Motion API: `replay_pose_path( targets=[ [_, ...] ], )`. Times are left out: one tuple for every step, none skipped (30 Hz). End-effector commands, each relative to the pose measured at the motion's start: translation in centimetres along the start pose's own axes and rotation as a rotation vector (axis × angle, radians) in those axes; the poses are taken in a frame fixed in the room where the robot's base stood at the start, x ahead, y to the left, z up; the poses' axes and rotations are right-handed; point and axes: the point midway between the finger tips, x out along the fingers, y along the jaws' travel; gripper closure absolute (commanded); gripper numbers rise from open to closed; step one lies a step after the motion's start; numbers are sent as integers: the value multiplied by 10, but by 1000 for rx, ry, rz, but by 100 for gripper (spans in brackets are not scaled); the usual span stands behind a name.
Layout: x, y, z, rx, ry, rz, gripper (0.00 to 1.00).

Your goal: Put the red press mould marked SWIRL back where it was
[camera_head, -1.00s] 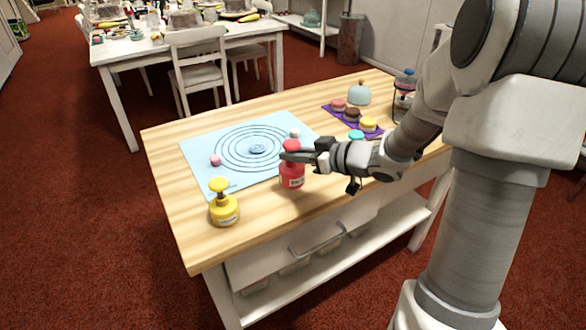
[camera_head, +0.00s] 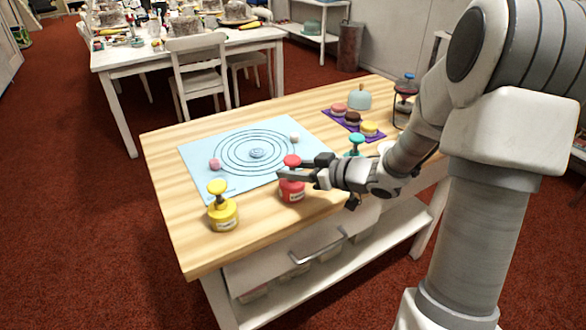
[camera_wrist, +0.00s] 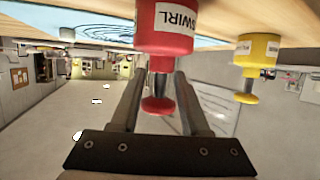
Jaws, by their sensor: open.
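The red press mould marked SWIRL (camera_head: 292,190) stands upright on the wooden table near its front edge, just off the corner of the blue mat (camera_head: 235,180). Its body, white label and red knob also show upside down in the wrist view (camera_wrist: 165,38). My gripper (camera_head: 285,174) reaches in from the right at the height of the mould's neck. In the wrist view the two fingers (camera_wrist: 156,85) are open on either side of the metal stem, with gaps showing. The mould's base is cut off in the wrist view.
A yellow press mould (camera_head: 223,212) stands to the left and a teal one (camera_head: 356,144) to the right, behind my wrist. The mat holds a pink piece (camera_head: 215,164) and a white piece (camera_head: 294,137). A purple tray (camera_head: 341,118) bears coloured cakes behind.

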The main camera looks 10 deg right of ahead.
Motion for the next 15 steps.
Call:
replay_pose_path(
  targets=[
    [0, 0, -1, 0, 0, 0, 55],
    [-1, 0, -2, -1, 0, 0, 55],
    [-1, 0, -4, -2, 0, 0, 55],
    [-3, 0, -5, -1, 0, 1, 55],
    [-7, 1, -5, -1, 0, 2, 55],
    [-12, 1, -5, -1, -1, 4, 55],
    [-17, 2, -6, 0, -1, 5, 55],
    [-23, 2, -6, 0, -1, 5, 55],
    [-31, 1, -7, 1, -1, 5, 55],
    [-38, 1, -7, 1, -1, 5, 55],
    [-45, 2, -7, 1, -1, 5, 55],
    [-54, 1, -7, 2, -1, 6, 55],
    [-60, 1, -7, 1, -1, 5, 55],
    [-67, 2, -7, 1, 0, 6, 55],
    [-76, 1, -7, 1, -1, 5, 55]
  ],
)
